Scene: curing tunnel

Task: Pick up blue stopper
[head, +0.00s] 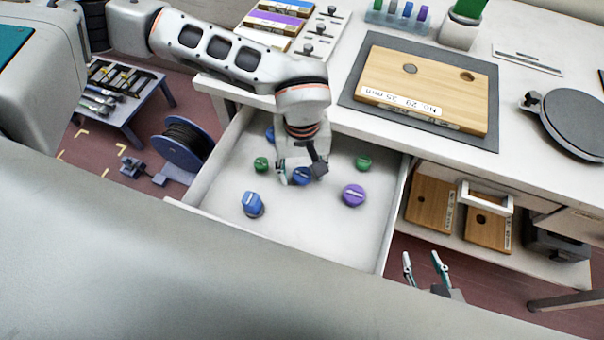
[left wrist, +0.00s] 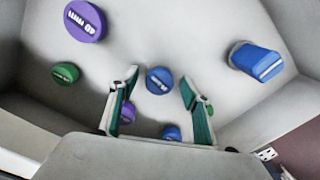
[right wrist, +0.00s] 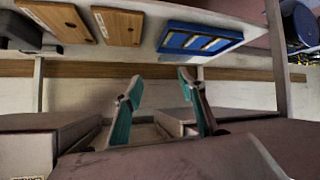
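A small round blue stopper (head: 302,177) is in the open white drawer, partly covered by my left gripper (head: 300,173) in the head view. In the left wrist view this blue stopper (left wrist: 159,80) shows between the two spread fingertips, with a gap on both sides. My left gripper is open and points down at it; I cannot tell its exact height above it. A larger blue stopper (head: 253,204) lies at the drawer's front left. Another blue stopper (head: 270,134) is at the back, partly hidden. My right gripper (head: 426,257) is open and empty, outside the drawer.
The drawer (head: 378,236) also holds a purple stopper (head: 353,195) and green stoppers at right (head: 364,162) and left (head: 261,163). Its walls surround my left gripper. The counter with a wooden board (head: 425,88) overhangs the back. A cable reel (head: 187,143) stands left.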

